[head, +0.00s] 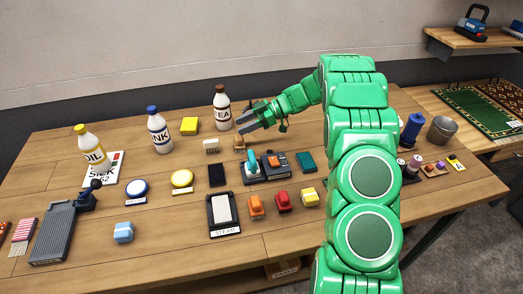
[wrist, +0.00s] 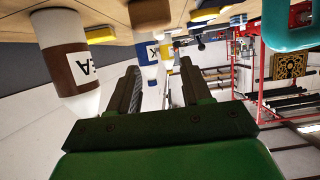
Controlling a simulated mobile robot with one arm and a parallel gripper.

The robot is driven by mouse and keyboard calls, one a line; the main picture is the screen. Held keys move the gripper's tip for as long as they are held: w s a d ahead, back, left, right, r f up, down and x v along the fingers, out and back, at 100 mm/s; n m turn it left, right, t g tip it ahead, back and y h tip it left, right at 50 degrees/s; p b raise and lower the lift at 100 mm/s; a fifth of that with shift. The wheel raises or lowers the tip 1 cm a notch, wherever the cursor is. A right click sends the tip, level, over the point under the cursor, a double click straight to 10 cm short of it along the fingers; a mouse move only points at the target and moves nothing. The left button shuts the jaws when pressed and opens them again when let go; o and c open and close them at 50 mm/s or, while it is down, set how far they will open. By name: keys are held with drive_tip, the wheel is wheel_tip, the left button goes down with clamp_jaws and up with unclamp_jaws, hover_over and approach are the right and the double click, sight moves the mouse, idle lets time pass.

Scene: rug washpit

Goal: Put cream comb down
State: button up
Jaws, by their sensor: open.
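A small cream comb (head: 211,146) with teeth rests on the wooden table (head: 70,160), left of a tan brush (head: 240,144). My gripper (head: 245,120) is open above the table, just in front of the TEA bottle (head: 222,108) and up and to the right of the comb. In the wrist view my gripper (wrist: 157,88) shows its two fingers apart with nothing held between them. I cannot make out the comb for sure in the wrist view.
The INK bottle (head: 159,131), OIL bottle (head: 90,150) and yellow block (head: 189,126) stand along the back. A black device with a teal handle (head: 268,166) lies in front of my gripper. Several small brushes and a STEAM plate (head: 223,214) fill the middle; bare wood shows at front left.

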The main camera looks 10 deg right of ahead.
drive_tip(key=shift+r, duration=0.1)
drive_tip(key=w+d+r+m+t+h, duration=0.25)
drive_tip(key=w+r+t, duration=0.3)
drive_tip(key=r, duration=0.35)
drive_tip(key=w+d+r+m+t+h, duration=0.1)
drive_tip(key=w+r+m+t+h, duration=0.2)
drive_tip(key=w+r+t, duration=0.35)
drive_tip(key=s+d+r+m+h, duration=0.7)
drive_tip(key=s+d+r+h, duration=0.2)
drive_tip(key=d+r+h, duration=0.15)
drive_tip(key=s+d+f+m+g+h, duration=0.1)
drive_tip(key=s+f+m+g, duration=0.2)
drive_tip(key=s, duration=0.9)
drive_tip(key=s+d+f+m+g+h, duration=0.1)
drive_tip(key=s+f+m+g, duration=0.15)
drive_tip(key=s, duration=0.95)
drive_tip(key=s+a+f+g+y, duration=0.1)
drive_tip(key=s+a, duration=0.3)
drive_tip(key=s, duration=0.6)
drive_tip(key=s+a+f+g+y, duration=0.2)
drive_tip(key=s+a+f+g, duration=0.1)
drive_tip(key=s, duration=0.7)
drive_tip(key=s+a+f+g+y, duration=0.1)
drive_tip(key=s+a+g, duration=0.3)
drive_tip(key=s, duration=0.6)
drive_tip(key=shift+s+a+f+y, duration=0.3)
drive_tip(key=shift+a+f, duration=0.25)
drive_tip(key=shift+a, duration=0.65)
